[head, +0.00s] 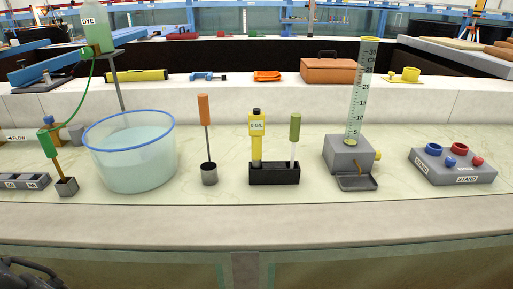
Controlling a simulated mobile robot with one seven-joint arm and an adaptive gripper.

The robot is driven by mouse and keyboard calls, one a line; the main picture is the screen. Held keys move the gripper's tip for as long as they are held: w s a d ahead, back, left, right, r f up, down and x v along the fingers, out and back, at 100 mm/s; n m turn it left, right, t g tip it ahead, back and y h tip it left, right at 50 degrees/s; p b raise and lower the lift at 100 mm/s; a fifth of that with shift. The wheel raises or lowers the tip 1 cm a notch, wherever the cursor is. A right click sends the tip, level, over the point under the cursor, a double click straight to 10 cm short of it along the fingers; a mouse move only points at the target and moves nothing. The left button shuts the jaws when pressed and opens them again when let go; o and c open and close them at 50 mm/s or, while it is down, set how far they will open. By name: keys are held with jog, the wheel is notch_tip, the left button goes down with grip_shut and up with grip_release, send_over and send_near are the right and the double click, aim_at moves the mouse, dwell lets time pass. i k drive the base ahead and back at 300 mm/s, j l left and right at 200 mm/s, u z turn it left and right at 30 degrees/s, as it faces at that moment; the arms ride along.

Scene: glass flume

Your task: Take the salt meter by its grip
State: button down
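The salt meter (256,128) is a slim yellow instrument with a black top and a small pale label or display that seems to end in "G/L". It stands upright at the left end of a black holder (274,176) on the pale bench. A green-handled tool (295,128) with a thin pale shaft stands in the same holder, just right of it. Part of my gripper (28,274), dark grey, shows at the bottom left corner, cut off by the frame. It is far from the salt meter and touches nothing visible. Its fingertips cannot be made out.
An orange-handled tool (204,108) stands in a grey cup left of the holder. A clear tub of liquid (130,160) is farther left. A measuring cylinder (361,95) on a grey block (347,154) and a grey stand (453,170) are right. The bench front is clear.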

aim_at(255, 122)
jog(key=j+u, duration=0.15)
jog(key=j, duration=0.2)
jog(key=i+j+u, duration=0.2)
jog(key=j+u, duration=0.15)
jog(key=j, duration=0.3)
jog(key=i+l, duration=0.2)
jog(key=i, duration=0.3)
